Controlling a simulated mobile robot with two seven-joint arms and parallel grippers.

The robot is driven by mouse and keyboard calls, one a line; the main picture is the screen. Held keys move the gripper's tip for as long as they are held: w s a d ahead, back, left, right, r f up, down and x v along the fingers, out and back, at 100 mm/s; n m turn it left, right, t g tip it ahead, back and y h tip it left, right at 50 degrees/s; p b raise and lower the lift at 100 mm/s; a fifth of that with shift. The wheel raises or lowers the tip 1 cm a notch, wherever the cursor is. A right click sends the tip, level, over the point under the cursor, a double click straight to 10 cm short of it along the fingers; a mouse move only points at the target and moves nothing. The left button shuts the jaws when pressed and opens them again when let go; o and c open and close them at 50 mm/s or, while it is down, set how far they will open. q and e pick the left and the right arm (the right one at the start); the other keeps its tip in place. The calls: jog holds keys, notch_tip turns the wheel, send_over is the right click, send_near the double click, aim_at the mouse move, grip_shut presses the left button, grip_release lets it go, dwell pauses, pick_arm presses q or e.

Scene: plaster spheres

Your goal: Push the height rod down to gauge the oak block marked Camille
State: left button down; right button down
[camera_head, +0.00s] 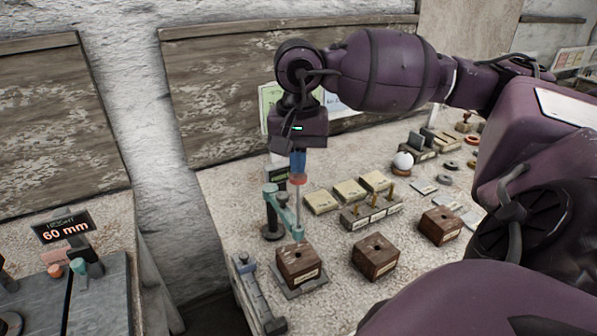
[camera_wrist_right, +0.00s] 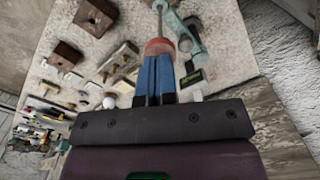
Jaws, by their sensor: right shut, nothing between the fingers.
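My right gripper (camera_head: 298,163) is shut, with its blue fingertips just above the red knob (camera_head: 298,179) of the height rod. Whether they touch it I cannot tell. The wrist view shows the blue fingers (camera_wrist_right: 154,75) together, close to the red knob (camera_wrist_right: 158,47). The rod (camera_head: 298,208) hangs in a teal gauge stand (camera_head: 276,205) over a dark wooden block (camera_head: 299,265) with a label on its front. The label is too small to read. Two similar labelled blocks, a middle one (camera_head: 375,257) and a right one (camera_head: 440,226), stand apart. My left gripper is not in view.
A display (camera_head: 65,227) at left reads "60 mm". A blue-grey caliper-like tool (camera_head: 259,294) lies along the table's left edge. A rack with pegs (camera_head: 371,213), pale boxes (camera_head: 349,191) and a white sphere (camera_head: 402,162) stand behind the blocks.

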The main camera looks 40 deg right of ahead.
jog(key=shift+r+p, duration=0.45)
jog(key=shift+r, duration=0.85)
jog(key=shift+r+p, duration=0.35)
jog(key=shift+r, duration=0.5)
